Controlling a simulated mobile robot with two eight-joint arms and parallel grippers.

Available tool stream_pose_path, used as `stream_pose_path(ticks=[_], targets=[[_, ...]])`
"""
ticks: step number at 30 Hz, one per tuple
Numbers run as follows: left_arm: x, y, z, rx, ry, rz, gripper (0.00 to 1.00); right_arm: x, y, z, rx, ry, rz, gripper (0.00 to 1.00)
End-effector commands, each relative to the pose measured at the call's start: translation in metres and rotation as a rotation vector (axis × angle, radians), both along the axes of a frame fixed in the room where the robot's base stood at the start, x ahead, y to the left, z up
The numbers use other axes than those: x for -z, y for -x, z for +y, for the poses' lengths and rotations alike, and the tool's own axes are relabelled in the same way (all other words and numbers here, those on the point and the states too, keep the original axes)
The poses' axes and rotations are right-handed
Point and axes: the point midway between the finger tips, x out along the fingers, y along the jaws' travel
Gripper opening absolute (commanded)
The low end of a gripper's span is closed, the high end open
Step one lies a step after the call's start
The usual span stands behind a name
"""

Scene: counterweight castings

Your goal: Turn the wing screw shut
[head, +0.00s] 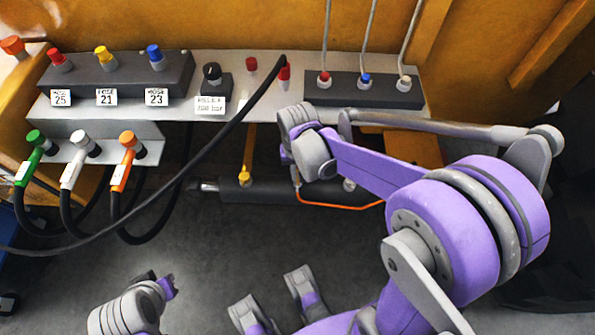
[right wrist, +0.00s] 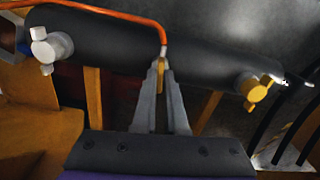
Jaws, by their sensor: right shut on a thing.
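My right gripper (right wrist: 162,78) is shut at the dark cylinder (right wrist: 110,42) in the right wrist view. A small yellow piece (right wrist: 160,66) shows between its fingertips, just below the orange hose's end; the fingers hide most of it. In the head view the same cylinder (head: 229,188) lies below the panel, and my right wrist (head: 305,143) hides part of it. A yellow wing screw (right wrist: 258,89) stands near one end, also visible in the head view (head: 246,177). A grey wing screw (right wrist: 52,45) is at the other end.
An orange hose (right wrist: 120,15) runs close to the fingers. A black hose (head: 225,133) crosses in front of the panel (head: 215,62). Green, white and orange hose couplings (head: 122,170) sit at the left. The grey floor (head: 215,245) is open below.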

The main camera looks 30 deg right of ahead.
Motion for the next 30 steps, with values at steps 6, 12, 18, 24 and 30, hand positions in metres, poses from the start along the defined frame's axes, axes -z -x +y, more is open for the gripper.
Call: stream_pose_path(ticks=[6, 12, 18, 24, 30], targets=[[-0.0002, 0.0000, 0.0000, 0.000, 0.000, 0.000, 0.00, -0.0005, -0.0004, -0.0002, 0.055, 0.000, 0.000, 0.00], [-0.0002, 0.0000, 0.0000, 0.000, 0.000, 0.000, 0.00, -0.0005, -0.0004, -0.0002, 0.070, 0.000, 0.000, 0.00], [-0.0002, 0.0000, 0.0000, 0.000, 0.000, 0.000, 0.00, -0.0005, -0.0005, -0.0002, 0.069, 0.000, -0.001, 0.00], [-0.0002, 0.0000, 0.0000, 0.000, 0.000, 0.000, 0.00, -0.0004, -0.0004, -0.0002, 0.069, 0.000, 0.000, 0.30], [-0.0002, 0.0000, 0.0000, 0.000, 0.000, 0.000, 0.00, -0.0002, -0.0002, -0.0001, 0.068, 0.000, 0.000, 0.40]])
